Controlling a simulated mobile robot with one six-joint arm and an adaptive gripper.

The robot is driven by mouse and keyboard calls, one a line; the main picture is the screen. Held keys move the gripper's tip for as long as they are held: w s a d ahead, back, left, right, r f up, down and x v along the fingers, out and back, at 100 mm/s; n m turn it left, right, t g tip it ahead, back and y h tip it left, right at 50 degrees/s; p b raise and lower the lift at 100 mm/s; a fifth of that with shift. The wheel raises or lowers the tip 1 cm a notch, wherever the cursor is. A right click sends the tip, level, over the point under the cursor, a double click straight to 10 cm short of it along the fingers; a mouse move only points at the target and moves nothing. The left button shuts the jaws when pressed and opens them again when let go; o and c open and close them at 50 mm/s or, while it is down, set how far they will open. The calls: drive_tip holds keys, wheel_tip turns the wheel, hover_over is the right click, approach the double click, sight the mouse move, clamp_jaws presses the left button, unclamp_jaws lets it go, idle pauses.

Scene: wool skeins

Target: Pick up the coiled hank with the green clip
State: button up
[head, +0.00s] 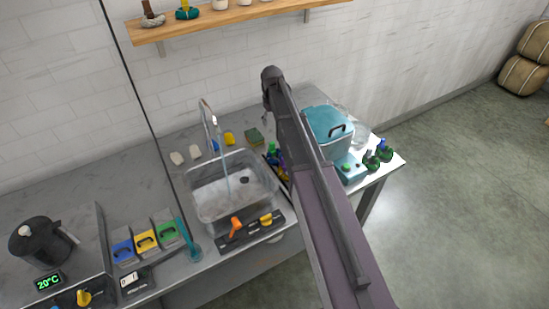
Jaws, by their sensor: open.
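Two dark green coiled hanks stand close together at the right end of the counter in the head view. The nearer one (371,162) has what looks like a green clip on top. The one behind it (386,154) has a blue clip. My arm crosses the middle of the view, well to the left of both hanks, and its far end is over the counter behind the sink. My gripper cannot be made out; the arm hides it.
A teal lidded tub (327,130) and a teal box with a green knob (350,168) stand left of the hanks. A sink (225,190) with running water is left of my arm. A wall shelf (240,17) holds more hanks.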

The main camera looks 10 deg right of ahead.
sight(272, 143)
drive_tip(key=shift+f+b, duration=3.85)
drive_tip(key=shift+f, duration=0.2)
drive_tip(key=shift+f, duration=0.1)
drive_tip(key=shift+f+b, duration=2.5)
drive_tip(key=shift+b, duration=0.1)
clamp_jaws()
